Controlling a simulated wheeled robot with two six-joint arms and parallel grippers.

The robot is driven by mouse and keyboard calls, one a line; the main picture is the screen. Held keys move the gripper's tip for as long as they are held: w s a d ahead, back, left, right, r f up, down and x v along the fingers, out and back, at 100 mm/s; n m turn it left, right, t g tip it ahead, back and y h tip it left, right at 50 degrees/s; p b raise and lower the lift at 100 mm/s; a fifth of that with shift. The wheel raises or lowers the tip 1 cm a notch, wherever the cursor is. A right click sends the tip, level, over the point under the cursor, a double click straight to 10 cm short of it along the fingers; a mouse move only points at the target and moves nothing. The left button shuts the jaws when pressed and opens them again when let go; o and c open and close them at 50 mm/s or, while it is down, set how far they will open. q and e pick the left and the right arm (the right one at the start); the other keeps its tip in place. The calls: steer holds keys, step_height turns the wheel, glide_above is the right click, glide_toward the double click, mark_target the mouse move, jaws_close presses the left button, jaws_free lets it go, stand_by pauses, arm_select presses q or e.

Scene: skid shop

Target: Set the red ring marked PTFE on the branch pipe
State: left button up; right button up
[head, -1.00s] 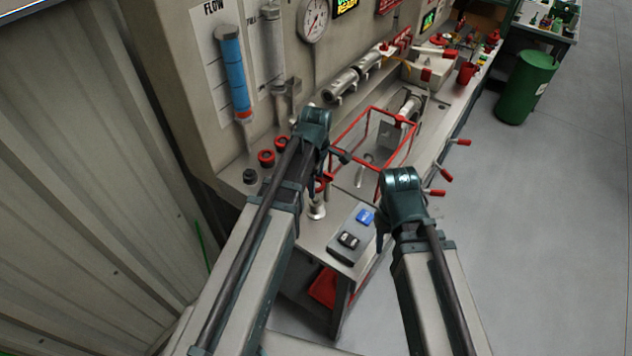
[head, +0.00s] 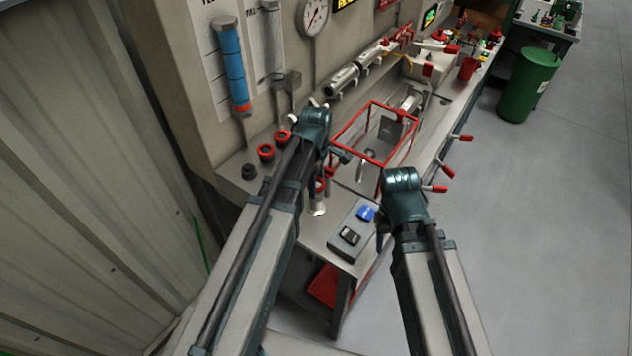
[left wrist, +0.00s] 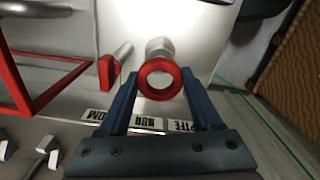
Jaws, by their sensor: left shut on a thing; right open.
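My left gripper (head: 322,180) is shut on a red ring (left wrist: 160,80), gripping it from both sides between its fingers. In the left wrist view the ring's hole faces the camera. The pale branch pipe (left wrist: 158,46) stands just beyond the ring; in the head view the pipe (head: 317,208) shows just under the left gripper. I cannot tell whether ring and pipe touch. A PTFE label (left wrist: 181,126) lies on the bench behind the fingers, beside other labels.
Two red rings (head: 265,152) and a black one (head: 249,171) sit on the bench at left. A red wire frame (head: 375,132) stands right of my left gripper. A box with blue and black switches (head: 350,232) is near the front.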

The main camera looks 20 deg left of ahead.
arm_select(q)
steer(key=shift+f+b, duration=0.7)
stand_by(0.5)
steer(key=shift+f+b, duration=0.35)
steer(key=shift+f, duration=0.25)
stand_by(0.4)
steer(key=shift+f+b, duration=0.45)
steer(key=shift+b, duration=0.25)
steer(key=shift+f, duration=0.2)
steer(key=shift+f+b, duration=0.25)
steer(key=shift+b, duration=0.2)
steer(key=o, duration=1.2)
steer(key=shift+c, duration=0.2)
steer(key=shift+o, duration=0.2)
